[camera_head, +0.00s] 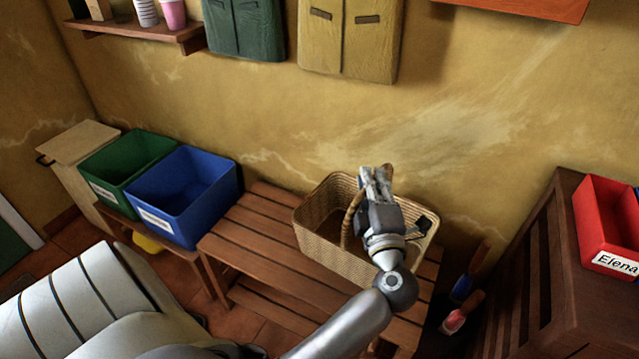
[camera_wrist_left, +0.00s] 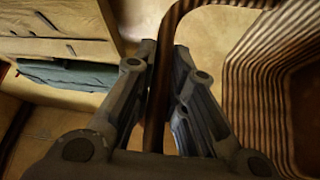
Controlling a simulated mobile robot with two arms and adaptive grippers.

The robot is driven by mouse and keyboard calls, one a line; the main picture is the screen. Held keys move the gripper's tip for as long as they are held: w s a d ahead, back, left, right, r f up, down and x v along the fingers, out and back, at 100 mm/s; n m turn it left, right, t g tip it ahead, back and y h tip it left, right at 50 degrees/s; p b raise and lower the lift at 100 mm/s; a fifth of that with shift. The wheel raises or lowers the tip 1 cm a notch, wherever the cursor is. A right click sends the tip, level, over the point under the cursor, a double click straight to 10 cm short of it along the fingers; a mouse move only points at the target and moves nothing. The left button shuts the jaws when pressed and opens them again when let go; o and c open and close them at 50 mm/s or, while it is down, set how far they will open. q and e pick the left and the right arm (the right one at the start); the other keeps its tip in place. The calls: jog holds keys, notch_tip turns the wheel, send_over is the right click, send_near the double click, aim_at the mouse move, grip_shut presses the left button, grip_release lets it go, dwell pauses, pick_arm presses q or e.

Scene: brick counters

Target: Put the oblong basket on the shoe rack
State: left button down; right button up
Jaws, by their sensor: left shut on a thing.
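The oblong basket (camera_head: 312,222) is woven tan wicker with an arched handle. In the head view it sits upright over the slatted brown wooden shoe rack (camera_head: 258,222) and looks to be resting on its top; the exact contact underneath is hidden. My left gripper (camera_head: 376,178) is shut on the basket's handle at the top of its arch. In the left wrist view the handle (camera_wrist_left: 165,60) passes between the fingers (camera_wrist_left: 163,110), and the ribbed basket wall (camera_wrist_left: 255,90) is at the right. My right gripper is not in view.
A blue bin (camera_head: 185,195) and a green bin (camera_head: 125,165) stand on a lower bench left of the rack. A dark slatted crate (camera_head: 545,270) with a red bin (camera_head: 605,225) is at the right. Hand tools (camera_head: 462,310) lie between. The rack's left end is clear.

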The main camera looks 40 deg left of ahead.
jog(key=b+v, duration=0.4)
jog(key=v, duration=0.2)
pick_arm(q)
jog(key=shift+n+g+y, duration=0.7)
jog(key=shift+g, duration=0.2)
jog(key=w+f+b, duration=0.1)
jog(key=f, duration=0.3)
jog(key=w+f+b, duration=0.1)
jog(key=f, duration=0.3)
jog(key=w+f+b, duration=0.1)
jog(key=f, duration=0.4)
jog(key=shift+w+d+f, duration=0.1)
jog(key=shift+w+d, duration=0.1)
jog(key=shift+d, duration=0.1)
jog(key=shift+f, duration=0.15)
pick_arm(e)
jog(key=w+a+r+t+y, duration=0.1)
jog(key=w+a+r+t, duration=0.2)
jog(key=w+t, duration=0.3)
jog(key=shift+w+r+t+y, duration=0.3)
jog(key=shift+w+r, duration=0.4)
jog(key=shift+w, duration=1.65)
pick_arm(q)
jog(key=shift+f+b, duration=0.1)
jog(key=shift+b, duration=0.2)
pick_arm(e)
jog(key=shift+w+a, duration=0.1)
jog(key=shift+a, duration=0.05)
